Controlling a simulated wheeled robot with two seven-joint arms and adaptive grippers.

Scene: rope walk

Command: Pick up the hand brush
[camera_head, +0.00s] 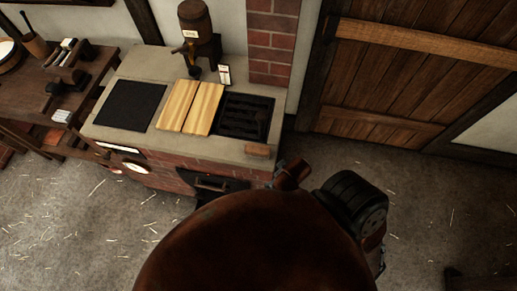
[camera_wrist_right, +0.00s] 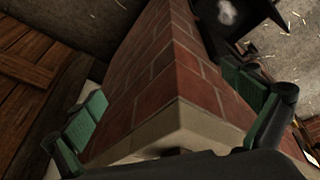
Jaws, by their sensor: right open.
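I cannot pick out the hand brush for certain. A small brown block (camera_head: 257,150), possibly the brush, lies at the near right corner of the brick stove top (camera_head: 140,70) in the head view. My right gripper (camera_wrist_right: 167,103) shows in the right wrist view, its two green-padded fingers wide apart and nothing held between them. A corner of the stove's brickwork (camera_wrist_right: 155,75) with its pale slab edge lies beyond and between the fingers. A small dark shape at the bottom of that view is too hidden to name. My left gripper is not in view.
On the stove are a dark plate (camera_head: 130,105), pale boards (camera_head: 190,106), a black grate (camera_head: 244,116) and a brown keg (camera_head: 196,22) behind. A wooden table (camera_head: 95,62) with tools stands left. The plank door (camera_head: 420,75) is right. Straw-strewn floor (camera_head: 75,215) is open at left.

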